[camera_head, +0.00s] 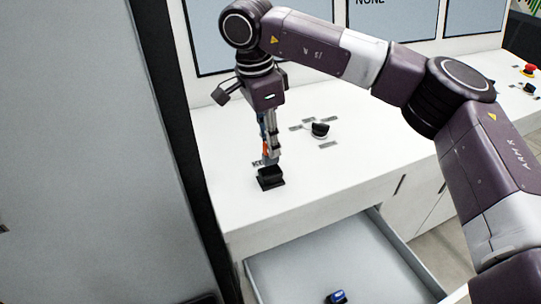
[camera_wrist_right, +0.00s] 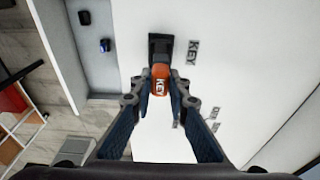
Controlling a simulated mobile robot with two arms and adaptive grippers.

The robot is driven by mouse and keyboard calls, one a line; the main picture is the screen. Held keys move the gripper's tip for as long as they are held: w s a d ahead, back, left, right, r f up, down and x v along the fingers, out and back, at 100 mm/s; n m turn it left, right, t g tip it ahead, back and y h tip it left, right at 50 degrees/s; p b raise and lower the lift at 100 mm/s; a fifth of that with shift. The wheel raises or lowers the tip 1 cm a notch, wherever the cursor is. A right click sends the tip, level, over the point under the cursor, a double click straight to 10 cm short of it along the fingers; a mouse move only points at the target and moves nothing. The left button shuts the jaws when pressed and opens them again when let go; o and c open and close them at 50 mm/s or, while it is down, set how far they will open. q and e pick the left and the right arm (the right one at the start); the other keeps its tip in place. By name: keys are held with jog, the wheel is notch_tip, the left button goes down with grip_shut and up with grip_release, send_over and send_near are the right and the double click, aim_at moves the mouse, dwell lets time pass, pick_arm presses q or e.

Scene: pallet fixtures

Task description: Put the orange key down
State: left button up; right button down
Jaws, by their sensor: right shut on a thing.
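The orange key (camera_wrist_right: 160,82), marked KEY, is between the fingertips of my right gripper (camera_wrist_right: 161,96) in the wrist view. My right gripper (camera_head: 268,152) is shut on it and points down at the white counter in the head view. A black holder (camera_head: 270,178) stands on the counter just under the fingertips. It also shows in the wrist view (camera_wrist_right: 160,48), right beside the key's far end. I cannot tell how far the key sits in it. My left gripper is not in view.
A black rotary knob (camera_head: 320,130) with small labels is on the white counter (camera_head: 240,215). Below, an open drawer (camera_head: 300,275) holds a small blue object (camera_head: 337,297). A red button (camera_head: 529,70) is at the far right. A grey panel stands at left.

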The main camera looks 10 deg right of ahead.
aim_at(271, 163)
notch_tip(271, 163, down, 5)
jog(key=shift+f+p, duration=0.1)
jog(key=shift+p, duration=0.65)
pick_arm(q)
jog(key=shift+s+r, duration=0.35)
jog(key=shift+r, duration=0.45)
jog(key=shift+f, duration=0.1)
pick_arm(e)
jog(key=shift+f, duration=0.1)
jog(key=c, duration=2.3)
grip_release()
jog(key=o, duration=0.5)
jog(key=shift+c, duration=0.2)
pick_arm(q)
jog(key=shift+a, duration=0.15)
